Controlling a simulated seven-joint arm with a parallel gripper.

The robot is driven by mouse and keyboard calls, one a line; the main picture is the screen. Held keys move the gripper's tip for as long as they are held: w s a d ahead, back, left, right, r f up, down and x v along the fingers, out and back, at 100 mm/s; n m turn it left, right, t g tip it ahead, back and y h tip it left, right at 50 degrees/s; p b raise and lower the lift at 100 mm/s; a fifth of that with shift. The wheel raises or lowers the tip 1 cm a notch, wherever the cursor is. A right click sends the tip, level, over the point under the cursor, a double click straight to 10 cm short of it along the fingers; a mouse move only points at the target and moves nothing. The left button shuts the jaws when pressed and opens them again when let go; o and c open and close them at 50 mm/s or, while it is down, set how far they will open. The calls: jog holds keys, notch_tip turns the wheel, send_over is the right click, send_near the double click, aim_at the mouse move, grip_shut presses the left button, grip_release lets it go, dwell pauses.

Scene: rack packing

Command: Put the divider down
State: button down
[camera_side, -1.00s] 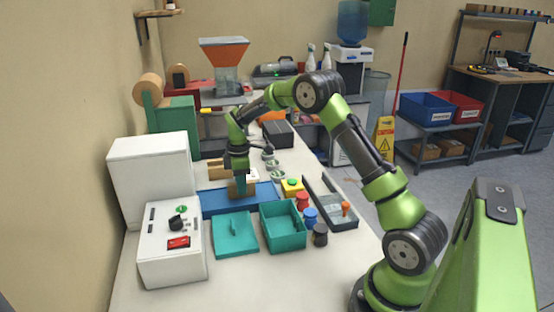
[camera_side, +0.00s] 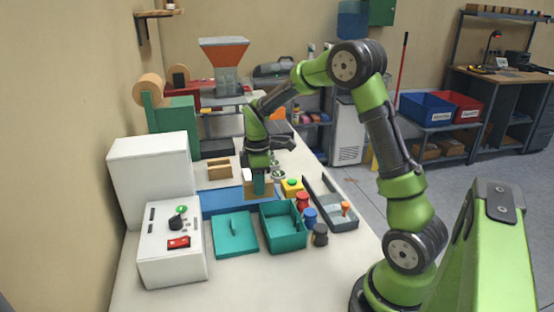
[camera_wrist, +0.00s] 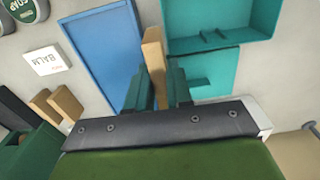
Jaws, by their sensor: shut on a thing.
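The divider, a plain wooden strip (camera_wrist: 153,50), is clamped between the two teal fingers of my gripper (camera_wrist: 158,82). In the side view my gripper (camera_side: 259,184) points down with the divider (camera_side: 250,191) at its fingertips, over the right part of the blue tray (camera_side: 226,203). In the wrist view the blue tray (camera_wrist: 103,55) lies left of the divider, and the divider overlaps its right edge. I cannot tell the exact gap between the divider and the tray. The divider's lower end in the wrist view is hidden between the fingers.
A teal open box (camera_side: 284,228) and a teal lid (camera_side: 235,234) stand in front of the tray. Wooden blocks (camera_side: 220,169) stand behind it, and a white card marked BALM (camera_wrist: 47,58) lies beside it. Round tins (camera_wrist: 27,10), a yellow button box (camera_side: 292,187) and coloured pots are near.

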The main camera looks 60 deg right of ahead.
jog(key=s+a+r, duration=0.3)
jog(key=s, duration=0.6)
jog(key=f, duration=0.9)
jog(key=shift+d+f, duration=0.2)
jog(key=shift+f, duration=0.15)
jog(key=shift+f, duration=0.15)
jog(key=c, duration=1)
grip_release()
